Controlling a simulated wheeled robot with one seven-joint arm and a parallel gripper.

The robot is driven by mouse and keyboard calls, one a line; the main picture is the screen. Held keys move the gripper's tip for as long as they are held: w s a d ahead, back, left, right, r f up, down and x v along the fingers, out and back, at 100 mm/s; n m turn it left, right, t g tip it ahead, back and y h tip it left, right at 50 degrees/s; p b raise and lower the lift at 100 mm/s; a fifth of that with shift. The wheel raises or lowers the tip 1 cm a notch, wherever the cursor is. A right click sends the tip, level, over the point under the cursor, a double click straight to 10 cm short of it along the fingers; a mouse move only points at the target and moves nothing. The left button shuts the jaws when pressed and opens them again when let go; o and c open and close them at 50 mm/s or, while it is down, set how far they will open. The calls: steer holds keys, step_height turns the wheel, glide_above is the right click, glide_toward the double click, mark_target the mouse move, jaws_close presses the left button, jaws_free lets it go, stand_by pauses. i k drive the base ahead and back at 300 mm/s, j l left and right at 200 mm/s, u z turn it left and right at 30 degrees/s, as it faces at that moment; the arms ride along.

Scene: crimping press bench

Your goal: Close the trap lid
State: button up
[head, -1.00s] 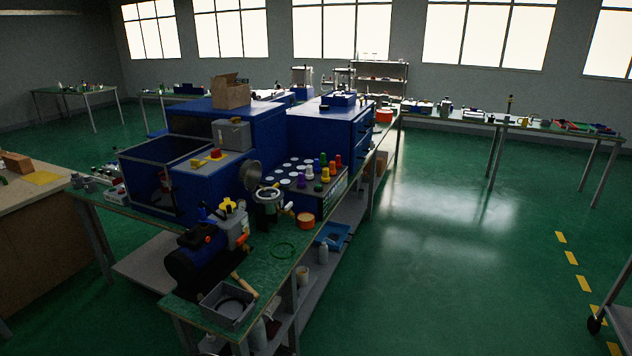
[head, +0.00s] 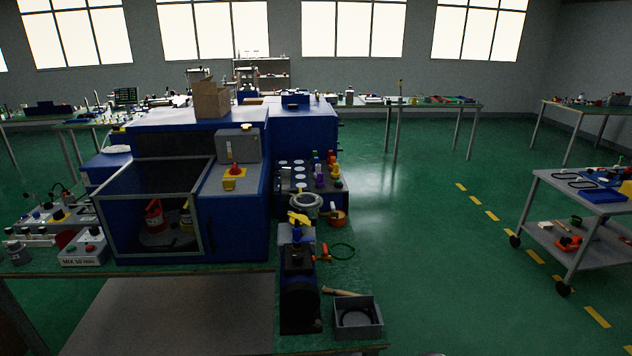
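What looks like the trap is a small round vessel (head: 306,203) with a pale ring-shaped rim, in the head view right of the blue cabinet's front corner. It stands behind the blue and black pump (head: 298,268) with yellow fittings. A round lid cannot be made out clearly now, so its angle to the vessel is unclear from here. My gripper is not in view.
Green floor is free on the right, up to a cart (head: 552,181).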

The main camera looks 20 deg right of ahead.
mark_target(284, 180)
steer(key=i+j+z, duration=0.1)
steer(key=j+z, duration=0.55)
steer(key=j, duration=0.75)
steer(key=i+j, duration=0.15)
steer(key=j, duration=0.2)
steer(key=i+j+u, duration=0.1)
steer(key=j, duration=0.2)
steer(key=i+j, duration=0.15)
steer(key=j, duration=0.2)
steer(key=i+j+u, duration=0.1)
steer(key=j, duration=0.2)
steer(key=i+u, duration=0.15)
steer(key=i, duration=0.85)
steer(key=i+l, duration=0.45)
steer(key=l+u, duration=0.05)
